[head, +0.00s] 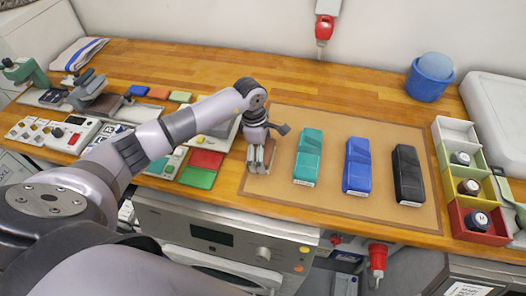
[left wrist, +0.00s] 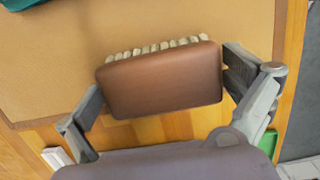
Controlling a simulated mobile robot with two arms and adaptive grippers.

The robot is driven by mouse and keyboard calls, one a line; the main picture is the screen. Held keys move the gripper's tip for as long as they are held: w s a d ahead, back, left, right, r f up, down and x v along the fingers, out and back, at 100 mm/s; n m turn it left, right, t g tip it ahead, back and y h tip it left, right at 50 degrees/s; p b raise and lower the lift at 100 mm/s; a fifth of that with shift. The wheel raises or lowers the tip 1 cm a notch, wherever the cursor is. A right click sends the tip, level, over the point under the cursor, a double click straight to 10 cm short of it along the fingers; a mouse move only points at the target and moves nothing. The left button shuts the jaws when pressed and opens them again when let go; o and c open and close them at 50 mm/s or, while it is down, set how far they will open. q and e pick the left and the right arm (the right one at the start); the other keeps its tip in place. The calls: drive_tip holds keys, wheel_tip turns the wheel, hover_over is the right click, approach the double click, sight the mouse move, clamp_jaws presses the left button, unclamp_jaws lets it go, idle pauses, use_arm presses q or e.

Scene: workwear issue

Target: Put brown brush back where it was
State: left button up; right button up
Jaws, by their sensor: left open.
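The brown brush (left wrist: 160,80) is a brown block with pale bristles along its far side in the left wrist view. It lies between the two fingers of my left gripper (left wrist: 170,100), over the near edge of a tan mat (left wrist: 60,70). The fingers are open; the right one is very close to the brush end, and I cannot tell if they touch it. In the head view my left gripper (head: 260,165) points down at the left end of the mat (head: 330,150), and the arm and fingers hide most of the brush. My right gripper is not in view.
A teal item (head: 308,155), a blue item (head: 358,166) and a black item (head: 408,174) stand in a row on the mat. Coloured bins (head: 480,225) and a blue bucket (head: 429,80) are at the right. Devices and coloured pads crowd the left.

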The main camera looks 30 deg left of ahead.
use_arm(q)
drive_tip(key=r+b, duration=0.1)
drive_tip(key=r, duration=0.2)
drive_tip(key=a+r+b, duration=0.1)
drive_tip(key=r, duration=0.3)
drive_tip(key=r+b, duration=0.2)
drive_tip(key=r, duration=0.1)
drive_tip(key=shift+s+a+r, duration=0.15)
drive_tip(key=shift+a+r, duration=0.2)
drive_tip(key=shift+r, duration=0.6)
